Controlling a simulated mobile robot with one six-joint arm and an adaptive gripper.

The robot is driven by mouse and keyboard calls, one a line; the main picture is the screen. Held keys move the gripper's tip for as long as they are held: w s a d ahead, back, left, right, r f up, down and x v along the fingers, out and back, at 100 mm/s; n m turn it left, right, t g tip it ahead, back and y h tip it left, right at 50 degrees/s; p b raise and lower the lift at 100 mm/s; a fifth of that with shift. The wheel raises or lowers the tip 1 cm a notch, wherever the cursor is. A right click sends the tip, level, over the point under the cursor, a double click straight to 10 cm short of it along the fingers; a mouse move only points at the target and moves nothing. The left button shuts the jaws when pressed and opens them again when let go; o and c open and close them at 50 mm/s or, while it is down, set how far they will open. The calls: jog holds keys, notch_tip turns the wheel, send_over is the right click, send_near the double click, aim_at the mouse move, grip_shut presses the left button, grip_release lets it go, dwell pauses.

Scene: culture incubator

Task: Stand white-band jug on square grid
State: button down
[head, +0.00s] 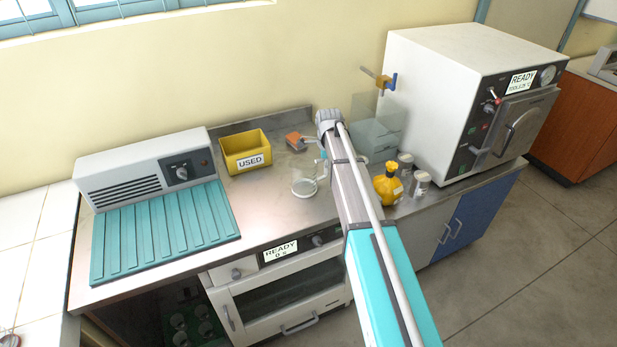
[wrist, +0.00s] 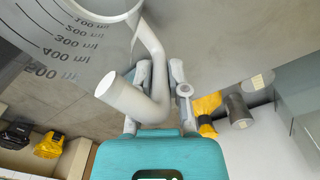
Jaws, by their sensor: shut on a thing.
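The white-band jug (head: 303,187) is clear, with a white ring low on it, over the steel bench in the middle of the head view. In the wrist view its clear wall (wrist: 75,45) with ml marks fills the upper left, and its pale handle (wrist: 152,70) runs toward my gripper. My gripper (wrist: 160,78) is shut on that handle. In the head view my gripper (head: 322,165) is just right of the jug, partly hidden by my arm. I cannot tell whether the jug touches the bench. I cannot make out a square grid.
A teal ribbed mat (head: 165,232) lies left, before a grey vented unit (head: 145,170). A yellow USED bin (head: 246,153) and an orange-topped item (head: 294,139) stand behind. A yellow bottle (head: 388,186), jars (head: 421,184) and a white READY machine (head: 455,95) stand right.

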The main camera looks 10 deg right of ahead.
jog(key=shift+r, duration=0.2)
notch_tip(320, 180, up, 2)
jog(key=p, duration=0.2)
jog(key=shift+r+p, duration=0.15)
jog(key=shift+p, duration=0.15)
jog(key=s+d+r+p, duration=0.3)
jog(key=s+r+p, duration=0.7)
jog(key=s, duration=0.3)
jog(key=shift+s+r, duration=0.2)
jog(key=shift+s, duration=0.15)
jog(key=shift+f, duration=0.1)
jog(key=shift+f+b, duration=0.7)
jog(key=shift+f, duration=0.15)
dwell(0.7)
